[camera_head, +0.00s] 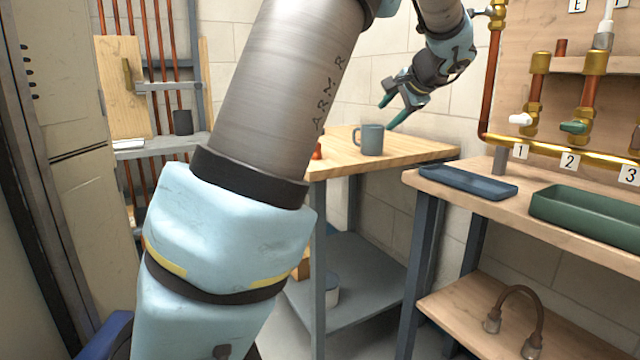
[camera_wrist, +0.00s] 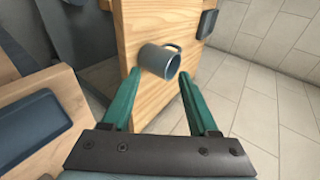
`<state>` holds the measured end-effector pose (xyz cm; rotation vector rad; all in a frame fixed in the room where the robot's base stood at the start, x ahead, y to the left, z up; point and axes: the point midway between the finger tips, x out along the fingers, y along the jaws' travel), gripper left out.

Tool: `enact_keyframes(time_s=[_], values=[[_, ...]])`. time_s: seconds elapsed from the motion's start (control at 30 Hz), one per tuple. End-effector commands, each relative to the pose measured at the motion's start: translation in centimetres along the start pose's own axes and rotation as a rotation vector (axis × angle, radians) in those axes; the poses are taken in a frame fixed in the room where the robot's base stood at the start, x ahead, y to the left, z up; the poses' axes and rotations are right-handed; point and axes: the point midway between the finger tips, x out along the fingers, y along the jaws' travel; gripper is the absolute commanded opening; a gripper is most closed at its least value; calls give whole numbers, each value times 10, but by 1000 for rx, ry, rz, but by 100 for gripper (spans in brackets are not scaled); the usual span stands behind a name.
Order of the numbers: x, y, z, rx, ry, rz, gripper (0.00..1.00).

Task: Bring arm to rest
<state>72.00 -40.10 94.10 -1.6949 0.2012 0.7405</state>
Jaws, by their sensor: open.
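My gripper (camera_head: 387,113) is open and empty, with green fingers pointing down and to the left in the head view. It hangs in the air above the right part of the wooden table (camera_head: 425,148). In the wrist view my gripper (camera_wrist: 155,88) has its two fingers spread apart. A blue-grey mug (camera_head: 372,140) stands on the table, to the left of and below the fingertips. The mug also shows in the wrist view (camera_wrist: 157,62), beyond the fingertips and between them, apart from both. My arm crosses the head view and hides part of the table.
A workbench (camera_head: 420,181) at the right carries a blue tray (camera_head: 467,182) and a green bin (camera_head: 590,215). Copper pipes with valves (camera_head: 574,127) rise behind it. A bent pipe (camera_head: 518,300) lies on its lower shelf. A small copper fitting (camera_head: 317,151) is beside my arm.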

Motion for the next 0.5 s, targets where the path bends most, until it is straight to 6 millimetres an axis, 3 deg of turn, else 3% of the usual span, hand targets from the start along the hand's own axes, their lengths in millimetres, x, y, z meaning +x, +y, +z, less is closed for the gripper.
enact_keyframes(time_s=[0.03,0.2,0.4,0.5], values=[[21,16,33,-48,-38,77,60],[58,83,128,-238,-137,324,60],[58,162,223,-514,-253,551,60],[48,194,257,-642,-306,624,60]])
